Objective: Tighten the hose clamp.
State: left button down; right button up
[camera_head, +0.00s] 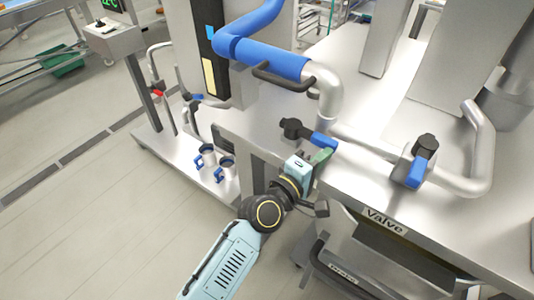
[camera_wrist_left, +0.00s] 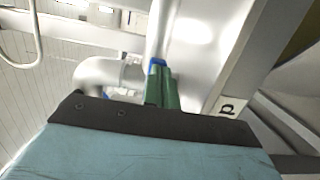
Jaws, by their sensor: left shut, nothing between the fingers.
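My left gripper (camera_head: 322,156) reaches in from the lower left to the front edge of the steel bench. Its green fingers (camera_wrist_left: 163,92) are together and empty in the left wrist view. A blue lever (camera_head: 322,139) with a black knob (camera_head: 294,128) sits on the pipe just beyond the fingertips. A blue part (camera_wrist_left: 157,66) shows at the fingertips in the left wrist view; I cannot tell whether they touch it. A pale band (camera_wrist_left: 131,73) circles the bent pipe there. I cannot tell for sure which part is the hose clamp. My right gripper is not in view.
A blue-covered pipe (camera_head: 268,60) bends down into a steel pipe (camera_head: 328,92). A "Valve" label (camera_head: 385,220) marks the bench front. Two blue-handled cups (camera_head: 226,169) stand on a low platform at left.

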pick_arm(q)
jog(key=shift+d+r, duration=0.1)
jog(key=shift+r, duration=0.05)
dwell(0.6)
jog(key=s, duration=1.3)
jog(key=shift+a+p, duration=0.4)
jog(key=shift+a, duration=0.05)
